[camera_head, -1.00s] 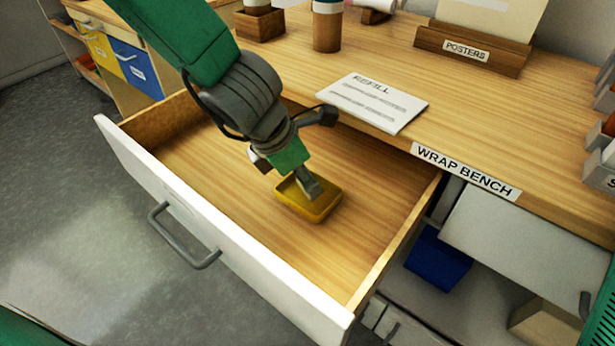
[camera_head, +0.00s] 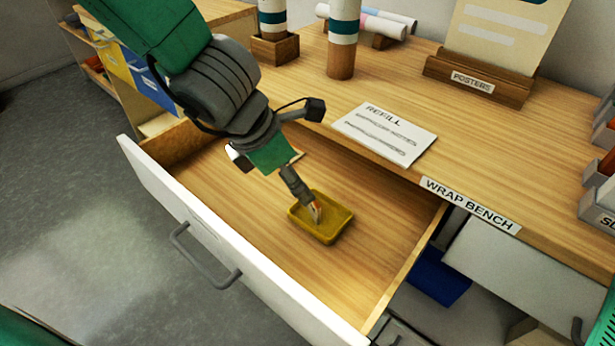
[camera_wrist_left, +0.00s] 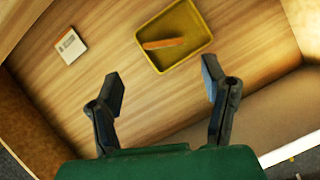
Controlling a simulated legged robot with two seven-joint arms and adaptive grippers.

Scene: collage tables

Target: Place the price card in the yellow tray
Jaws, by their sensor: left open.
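The yellow tray (camera_head: 338,238) lies on the floor of the open drawer; it also shows in the left wrist view (camera_wrist_left: 184,64). A slim orange piece (camera_wrist_left: 163,43) lies inside the tray; I cannot tell what it is. A small white card with an orange patch and dark marks, which looks like the price card (camera_wrist_left: 70,46), lies flat on the drawer floor, outside the tray and left of it in the wrist view. In the head view my arm mostly hides it. My left gripper (camera_head: 306,202) is open over the tray, its fingers (camera_wrist_left: 164,84) apart and empty. My right gripper is out of view.
The drawer (camera_head: 378,218) has a white front with a grey handle (camera_head: 205,262). Above it, the wrap bench top (camera_head: 390,85) bears a refill sheet (camera_head: 386,133), a posters stand (camera_head: 478,78) and rolls (camera_head: 343,40).

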